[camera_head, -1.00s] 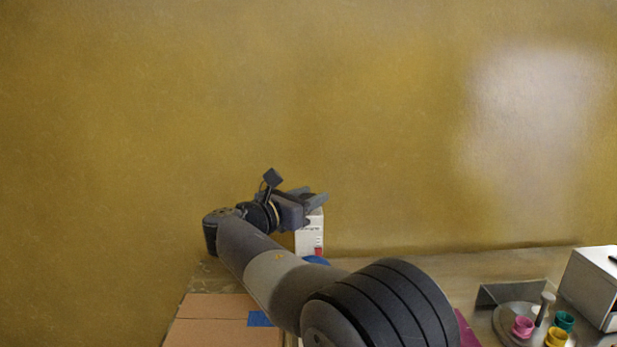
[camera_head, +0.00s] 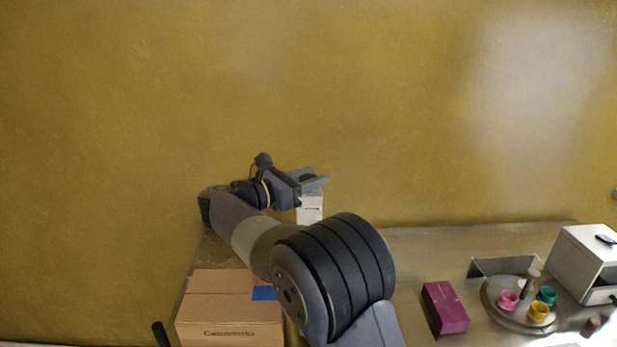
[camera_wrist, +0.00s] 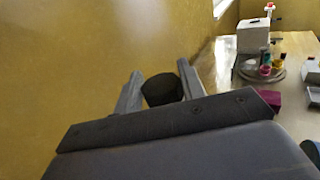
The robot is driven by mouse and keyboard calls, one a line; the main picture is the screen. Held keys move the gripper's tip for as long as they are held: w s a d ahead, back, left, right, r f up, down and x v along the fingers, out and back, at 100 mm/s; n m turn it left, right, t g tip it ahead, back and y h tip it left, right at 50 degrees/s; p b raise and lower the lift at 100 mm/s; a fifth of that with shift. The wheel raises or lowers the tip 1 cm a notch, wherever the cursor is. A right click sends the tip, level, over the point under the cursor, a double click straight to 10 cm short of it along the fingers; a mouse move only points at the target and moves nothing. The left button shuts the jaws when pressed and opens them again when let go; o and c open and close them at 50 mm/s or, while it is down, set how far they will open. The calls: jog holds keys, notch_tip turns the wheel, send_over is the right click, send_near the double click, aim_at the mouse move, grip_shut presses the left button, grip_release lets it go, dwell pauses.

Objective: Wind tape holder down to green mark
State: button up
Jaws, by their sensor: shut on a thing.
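My gripper (camera_head: 312,179) is at the back of the table, above a white upright block (camera_head: 310,207) that looks like the body of the tape holder. In the wrist view a dark, round knob (camera_wrist: 162,90) sits between the two grey fingers, and the gripper is shut on it. The lower part of the white block is hidden behind my arm. I cannot see the green mark or any tape in these frames.
A cardboard box (camera_head: 228,312) with a blue patch stands at the front left. To the right are a magenta box (camera_head: 445,307), a round tray (camera_head: 500,311) with pink, yellow and teal cups, and a white box (camera_head: 580,262). The table's back right is clear.

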jog(key=o, duration=0.9)
jog(key=shift+o, duration=0.2)
jog(key=b+v, duration=0.1)
jog(key=v, duration=0.9)
jog(key=shift+s+a, duration=0.2)
jog(key=shift+a, duration=0.1)
jog(key=shift+f, duration=0.1)
jog(key=x, duration=1)
jog(key=shift+w+d+p, duration=0.2)
jog(key=shift+d+p, duration=0.1)
jog(key=shift+p, duration=0.05)
